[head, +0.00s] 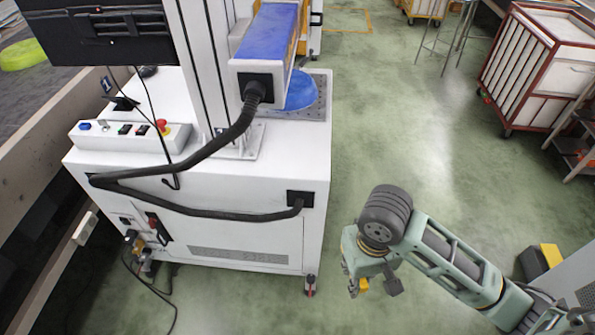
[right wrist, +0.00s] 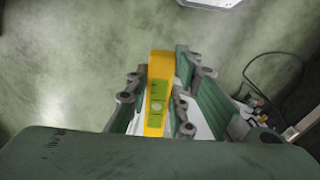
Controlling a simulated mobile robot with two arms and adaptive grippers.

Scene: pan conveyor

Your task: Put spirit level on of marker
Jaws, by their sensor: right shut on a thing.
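The yellow spirit level (right wrist: 160,68) with a green vial is between the fingers of my right gripper (right wrist: 160,97) in the right wrist view. In the head view my right gripper (head: 372,287) hangs over the green floor, to the right of the white machine, and only a small yellow part of the level (head: 363,284) shows below it. The white machine (head: 240,232), which looks like a laser marker, has a column, a blue-topped head and a grey plate (head: 318,112) on its top. My left gripper is not in view.
A control box (head: 125,140) with a red button and a dark monitor (head: 95,35) are on the machine's left side. A black hose (head: 200,205) loops across its front. A red-framed cart (head: 535,75) stands at upper right. The floor between is clear.

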